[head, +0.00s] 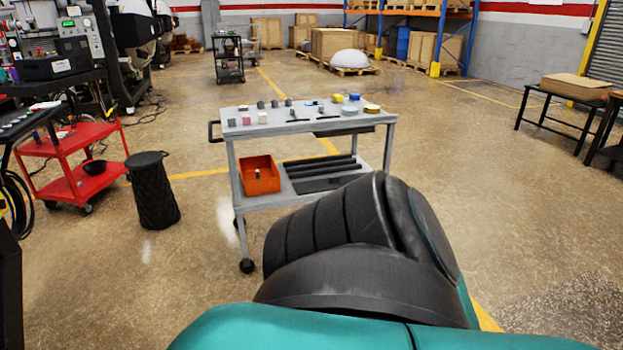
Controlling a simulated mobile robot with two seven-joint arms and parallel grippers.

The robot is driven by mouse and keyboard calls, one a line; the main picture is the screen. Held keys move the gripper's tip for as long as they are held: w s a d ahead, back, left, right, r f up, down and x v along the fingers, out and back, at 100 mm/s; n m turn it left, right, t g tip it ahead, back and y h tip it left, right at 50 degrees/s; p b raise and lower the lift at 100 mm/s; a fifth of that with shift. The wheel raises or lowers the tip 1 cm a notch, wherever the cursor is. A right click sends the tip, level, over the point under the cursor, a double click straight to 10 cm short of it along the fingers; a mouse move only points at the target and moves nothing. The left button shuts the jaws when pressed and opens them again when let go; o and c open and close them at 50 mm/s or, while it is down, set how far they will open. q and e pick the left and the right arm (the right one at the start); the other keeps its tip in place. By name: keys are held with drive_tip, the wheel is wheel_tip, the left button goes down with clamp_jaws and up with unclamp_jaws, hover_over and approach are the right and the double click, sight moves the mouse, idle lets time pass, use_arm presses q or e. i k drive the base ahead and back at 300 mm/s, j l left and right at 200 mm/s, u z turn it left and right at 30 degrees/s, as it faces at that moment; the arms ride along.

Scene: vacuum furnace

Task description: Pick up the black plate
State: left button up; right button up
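I cannot say for certain which thing is the black plate. A flat dark piece (322,185) lies on the lower shelf of the grey cart (238,181), beside several dark bars (318,163). A dark round dish (94,167) sits on the lower shelf of the red cart (62,186) at the left. Neither of my grippers is in view. A black and teal part of my own body fills the bottom middle and hides the cart's lower right side.
The grey cart's top holds several small items, including a yellow block (354,97). An orange bin (261,176) is on its lower shelf. A black stool-like bin (152,190) stands between the carts. A black table (541,117) is at the right. Floor right of the cart is clear.

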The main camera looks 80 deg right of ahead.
sight(305, 188)
drive_tip(key=z, duration=2.7)
drive_tip(key=i+u, duration=0.1)
drive_tip(key=i, duration=0.4)
drive_tip(key=i+l+u, duration=0.15)
drive_tip(key=i, duration=0.4)
drive_tip(key=i+l+u, duration=0.1)
drive_tip(key=i, duration=0.4)
drive_tip(key=i+l+u, duration=0.15)
drive_tip(key=i, duration=0.35)
drive_tip(key=i+l+u, duration=0.1)
drive_tip(key=i+l, duration=0.15)
drive_tip(key=i, duration=0.25)
drive_tip(key=i+l+u, duration=0.1)
drive_tip(key=i, duration=0.45)
drive_tip(key=i+l+u, duration=0.1)
drive_tip(key=i+l, duration=0.15)
drive_tip(key=i, duration=0.35)
